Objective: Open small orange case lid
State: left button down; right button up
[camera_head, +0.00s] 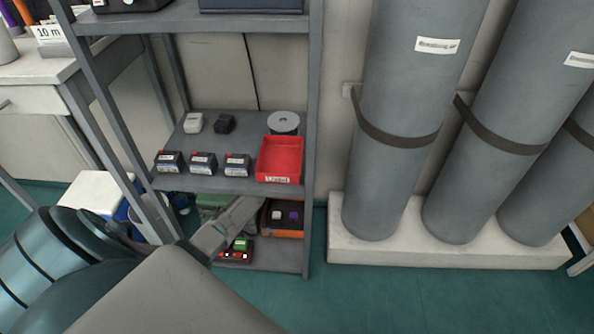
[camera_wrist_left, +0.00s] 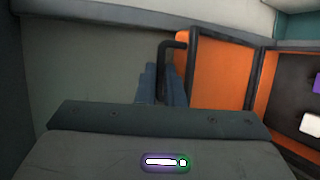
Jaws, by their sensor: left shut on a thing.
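The small orange case (camera_head: 284,232) stands on the lower shelf, and its dark inside shows a white block (camera_head: 277,215) and a purple block (camera_head: 294,216). In the left wrist view its orange lid (camera_wrist_left: 212,75), with a dark rim, stands swung away from the case body (camera_wrist_left: 265,95), so the inside is exposed. A dark bent handle (camera_wrist_left: 172,46) sticks out from the lid's left side. My left gripper (camera_wrist_left: 163,84) is shut on this handle. In the head view my left arm hides the lid. My right gripper is not in view.
A red bin (camera_head: 280,158) and several dark boxes (camera_head: 203,162) sit on the shelf above. A red and green item (camera_head: 240,247) lies left of the case. Grey cylinders (camera_head: 400,120) stand strapped at the right. The teal floor (camera_head: 420,300) in front is clear.

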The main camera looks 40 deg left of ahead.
pick_arm(q)
jog(key=shift+w+a+r, duration=0.1)
jog(key=shift+w+r, duration=0.15)
jog(key=shift+r, duration=0.2)
jog(key=c, duration=1.7)
grip_release()
jog(key=shift+o, duration=0.8)
jog(key=shift+s+r, duration=0.1)
jog(key=shift+r, duration=0.05)
jog(key=shift+f, duration=0.2)
jog(key=shift+s, duration=0.15)
